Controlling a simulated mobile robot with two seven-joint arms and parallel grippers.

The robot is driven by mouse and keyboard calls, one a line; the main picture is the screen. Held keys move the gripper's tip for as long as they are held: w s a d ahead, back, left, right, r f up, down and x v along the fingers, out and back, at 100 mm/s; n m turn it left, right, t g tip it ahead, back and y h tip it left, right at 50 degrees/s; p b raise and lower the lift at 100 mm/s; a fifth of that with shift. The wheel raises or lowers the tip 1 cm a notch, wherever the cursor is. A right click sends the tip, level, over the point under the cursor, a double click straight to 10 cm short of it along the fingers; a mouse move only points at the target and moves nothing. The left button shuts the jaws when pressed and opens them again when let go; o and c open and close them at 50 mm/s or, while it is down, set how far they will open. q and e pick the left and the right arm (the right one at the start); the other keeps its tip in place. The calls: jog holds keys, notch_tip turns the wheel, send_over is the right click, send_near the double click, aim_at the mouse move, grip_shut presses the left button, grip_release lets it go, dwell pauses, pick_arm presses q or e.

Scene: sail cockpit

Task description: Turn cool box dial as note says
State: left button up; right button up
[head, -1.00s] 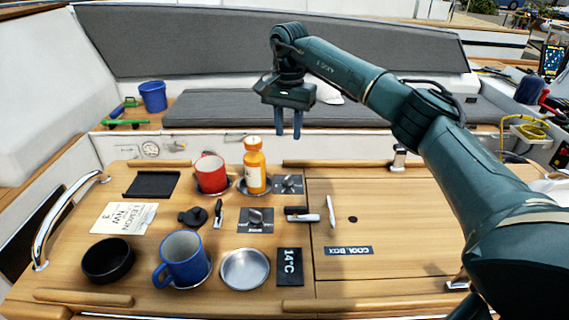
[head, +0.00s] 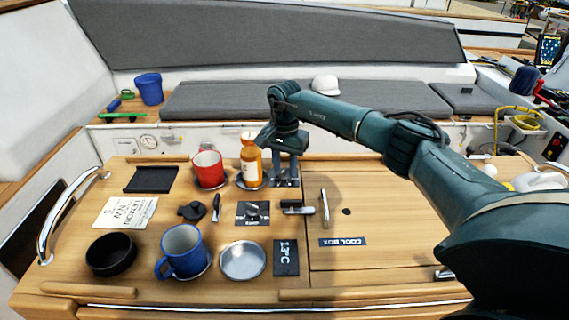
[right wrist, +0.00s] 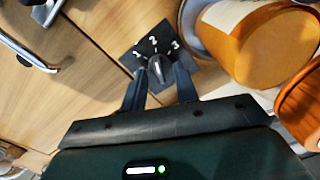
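The dial (right wrist: 160,67), a dark knob on a dark plate marked 1, 2 and 3, sits at the back of the table, mostly hidden by my gripper in the head view. Its knob seems to point near the 2. My right gripper (head: 286,178) reaches down over it; in the right wrist view its fingers (right wrist: 160,76) stand apart, one each side of the knob. The COOL BOX label (head: 342,241) lies on the right lid. A dark display (head: 286,257) reads 13°C. The paper note (head: 125,212) is too small to read fully. My left gripper is out of view.
An orange bottle (head: 250,165) and red mug (head: 208,169) stand close left of my right gripper. A second dial (head: 252,212) is nearer the front. A blue mug (head: 182,251), black bowl (head: 111,254) and metal dish (head: 242,260) fill the front left. The right lid is mostly clear.

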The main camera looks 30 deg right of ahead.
grip_shut()
dwell(0.5)
jog(key=m+b, duration=0.1)
jog(key=m, duration=0.3)
jog(key=shift+m, duration=0.3)
jog(key=m, duration=0.5)
jog(key=shift+s, duration=0.1)
jog(key=shift+m, duration=0.3)
grip_release()
jog(key=shift+r, duration=0.1)
